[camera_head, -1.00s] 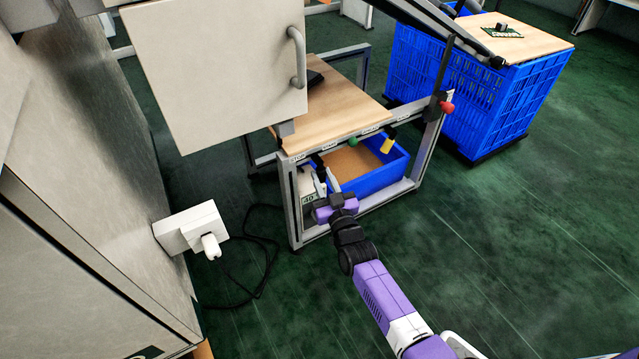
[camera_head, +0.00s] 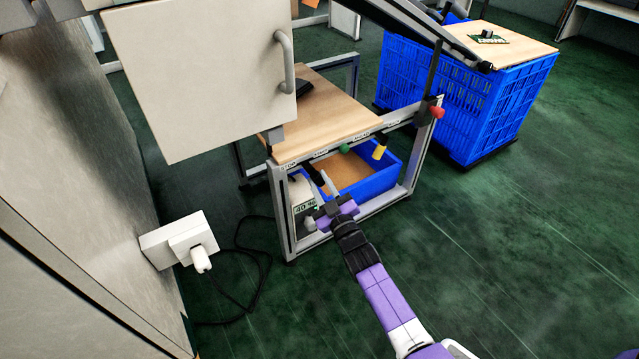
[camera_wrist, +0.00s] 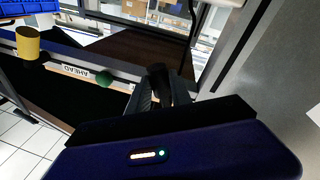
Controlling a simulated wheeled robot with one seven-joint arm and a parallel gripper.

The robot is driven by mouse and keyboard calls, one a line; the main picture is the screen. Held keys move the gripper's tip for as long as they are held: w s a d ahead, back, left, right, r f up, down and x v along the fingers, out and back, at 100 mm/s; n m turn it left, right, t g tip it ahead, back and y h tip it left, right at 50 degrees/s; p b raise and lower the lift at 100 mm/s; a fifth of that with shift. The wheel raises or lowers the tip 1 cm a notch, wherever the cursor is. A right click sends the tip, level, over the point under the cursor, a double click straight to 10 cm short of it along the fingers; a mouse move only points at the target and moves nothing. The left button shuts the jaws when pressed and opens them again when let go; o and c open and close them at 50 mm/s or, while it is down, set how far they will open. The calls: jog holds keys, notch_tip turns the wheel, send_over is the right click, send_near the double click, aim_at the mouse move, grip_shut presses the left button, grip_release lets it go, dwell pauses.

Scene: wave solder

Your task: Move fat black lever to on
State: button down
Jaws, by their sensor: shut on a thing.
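The fat black lever (camera_wrist: 158,74) sticks out between the fingers of my gripper (camera_wrist: 162,98) in the wrist view. My gripper is shut on it, and the fingers hide its lower part. In the head view the lever (camera_head: 315,176) is a small dark shape at the front rail of the wood-topped table, just beyond my gripper (camera_head: 326,184). No "on" mark for the lever can be read.
A green knob (camera_head: 345,148), a yellow knob (camera_head: 379,152) and a red knob (camera_head: 437,112) sit along the labelled rail. A blue bin (camera_head: 374,186) stands below. A white cabinet door (camera_head: 200,75) hangs at left. Open floor lies at right.

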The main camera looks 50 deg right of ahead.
jog(key=c, duration=1.2)
grip_release()
jog(key=shift+o, duration=0.2)
jog(key=shift+s, duration=0.1)
jog(key=p+v, duration=0.2)
jog(key=v, duration=0.5)
jog(key=shift+s, duration=0.3)
jog(key=shift+a, duration=0.15)
